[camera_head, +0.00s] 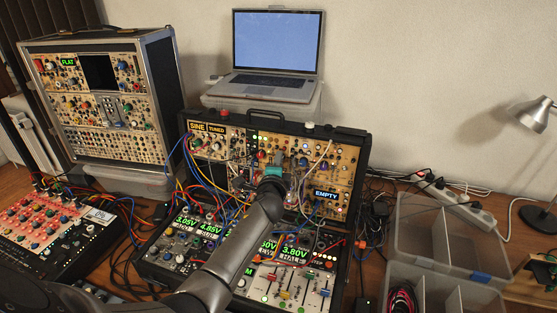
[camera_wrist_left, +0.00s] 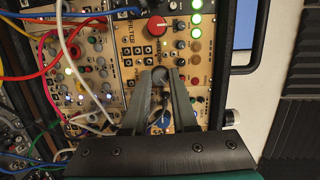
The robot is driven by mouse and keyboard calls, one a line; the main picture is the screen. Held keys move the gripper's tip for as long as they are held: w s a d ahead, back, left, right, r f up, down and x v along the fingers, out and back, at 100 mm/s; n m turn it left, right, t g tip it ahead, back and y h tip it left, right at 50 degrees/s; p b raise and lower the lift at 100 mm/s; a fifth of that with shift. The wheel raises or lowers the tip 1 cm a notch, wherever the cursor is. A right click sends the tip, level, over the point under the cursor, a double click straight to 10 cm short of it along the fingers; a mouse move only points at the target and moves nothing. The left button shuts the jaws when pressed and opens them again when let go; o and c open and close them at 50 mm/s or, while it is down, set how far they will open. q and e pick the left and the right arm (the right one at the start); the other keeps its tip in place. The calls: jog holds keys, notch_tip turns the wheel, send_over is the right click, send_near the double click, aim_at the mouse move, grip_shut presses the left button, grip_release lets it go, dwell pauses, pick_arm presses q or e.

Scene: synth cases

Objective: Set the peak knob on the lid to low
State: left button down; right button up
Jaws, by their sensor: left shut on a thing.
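The lid (camera_head: 345,160) of the black synth case stands upright, its front full of modules and cables. My left gripper (camera_head: 275,165) is at the middle of the lid and hides the part behind it. In the left wrist view, my left gripper (camera_wrist_left: 162,78) is shut on a small dark knob (camera_wrist_left: 161,73) on the panel marked FILTER. The fingers lie on either side of this knob and cover part of it. Its pointer and lettering are too small to read. A large red knob (camera_wrist_left: 157,26) sits above it, apart from the fingers. My right gripper is not in view.
Patch cables (camera_wrist_left: 73,45) cross the panel left of the fingers. A laptop (camera_head: 275,50) stands behind the lid. Clear bins (camera_head: 440,245) stand at the right.

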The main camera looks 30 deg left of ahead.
pick_arm(q)
jog(key=shift+a+n+g+h+p, duration=0.15)
jog(key=shift+n+h+p, duration=0.35)
jog(key=shift+n+p, duration=1.25)
jog(key=shift+d+n+g+h+p, duration=0.2)
jog(key=shift+n+h+p, duration=0.5)
jog(key=shift+n, duration=1.85)
jog(key=c, duration=0.7)
grip_release()
jog(key=shift+r, duration=0.1)
jog(key=p+v, duration=0.3)
jog(key=v, duration=1.2)
